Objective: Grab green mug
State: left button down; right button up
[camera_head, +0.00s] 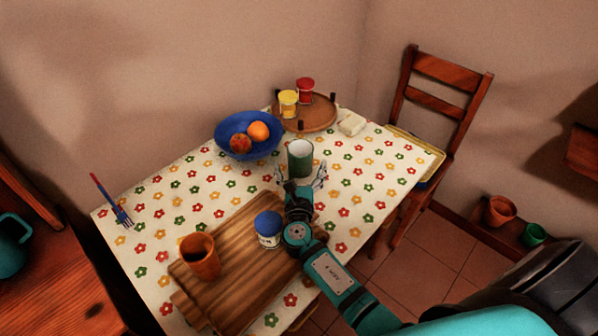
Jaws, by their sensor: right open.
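The green mug (301,160) stands upright on the flowered tablecloth near the middle of the table, its open top facing up. My right gripper (302,178) is just on the near side of the mug, with its fingers spread open and pointing toward it. The fingertips are close to the mug's lower part; I cannot tell whether they touch it. My right arm comes in from the lower right. My left gripper is not in view.
A wooden board (234,285) holds an orange-brown cup (200,258) and a blue-lidded jar (268,229). A blue fruit bowl (234,128) and a round tray (318,116) with red and yellow cups stand behind the mug. A chair (447,98) stands at the right.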

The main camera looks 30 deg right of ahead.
aim_at(300, 159)
notch_tip(300, 159, down, 2)
jog(key=shift+f+b, duration=0.25)
jog(key=shift+b, duration=0.3)
jog(key=shift+w+d+r, duration=0.25)
jog(key=shift+w, duration=0.3)
jog(key=b+x, duration=0.2)
jog(key=x, duration=0.4)
jog(key=shift+w+d, duration=0.1)
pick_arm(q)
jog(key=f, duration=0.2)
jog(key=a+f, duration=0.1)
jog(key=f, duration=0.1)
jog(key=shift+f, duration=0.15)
pick_arm(e)
jog(key=shift+r, duration=0.1)
jog(key=shift+c, duration=0.4)
jog(key=c, duration=1.4)
jog(key=shift+c, duration=0.3)
jog(key=shift+r, duration=0.1)
